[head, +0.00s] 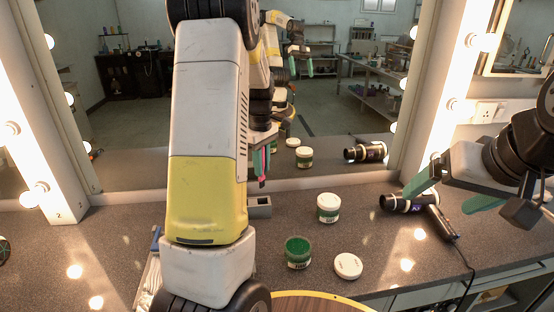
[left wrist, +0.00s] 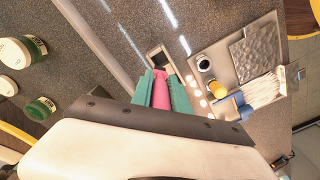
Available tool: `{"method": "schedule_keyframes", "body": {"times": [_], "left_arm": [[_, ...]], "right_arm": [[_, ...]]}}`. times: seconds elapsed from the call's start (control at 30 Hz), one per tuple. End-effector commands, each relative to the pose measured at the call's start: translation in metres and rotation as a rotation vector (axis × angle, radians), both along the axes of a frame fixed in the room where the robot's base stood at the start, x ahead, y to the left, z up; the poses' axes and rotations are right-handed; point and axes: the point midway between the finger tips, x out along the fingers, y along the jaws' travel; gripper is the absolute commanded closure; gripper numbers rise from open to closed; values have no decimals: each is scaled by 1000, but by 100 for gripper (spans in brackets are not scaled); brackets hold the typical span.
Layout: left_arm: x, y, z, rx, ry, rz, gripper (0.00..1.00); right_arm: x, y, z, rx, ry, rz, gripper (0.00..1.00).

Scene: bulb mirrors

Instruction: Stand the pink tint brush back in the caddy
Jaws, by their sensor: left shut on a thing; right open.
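The pink tint brush (left wrist: 160,90) is held between the green fingers of my left gripper (left wrist: 160,92). In the head view my left arm hides most of that gripper, and a strip of the pink brush shows just right of the arm. The caddy (head: 261,208), a small grey box, stands on the counter below it, partly behind my arm. In the left wrist view the caddy's dark square opening (left wrist: 160,58) lies just beyond the fingertips. The brush appears above the caddy; the exact gap is unclear. My right gripper (head: 452,190) is open and empty at the right.
A closed jar (head: 328,208), an open green jar (head: 298,253) and a white lid (head: 348,266) stand right of the caddy. A black hair dryer (head: 430,208) lies under my right gripper. A tray (left wrist: 224,72) holds small pots and a brush. The mirror rises behind.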

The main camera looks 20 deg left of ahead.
Motion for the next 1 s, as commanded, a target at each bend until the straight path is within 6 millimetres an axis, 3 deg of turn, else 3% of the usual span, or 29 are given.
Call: {"method": "schedule_keyframes", "body": {"times": [1.0], "left_arm": [[0, 0, -93, 0, 1, 1, 100]], "right_arm": [[0, 0, 0, 0, 0, 0, 11]]}}
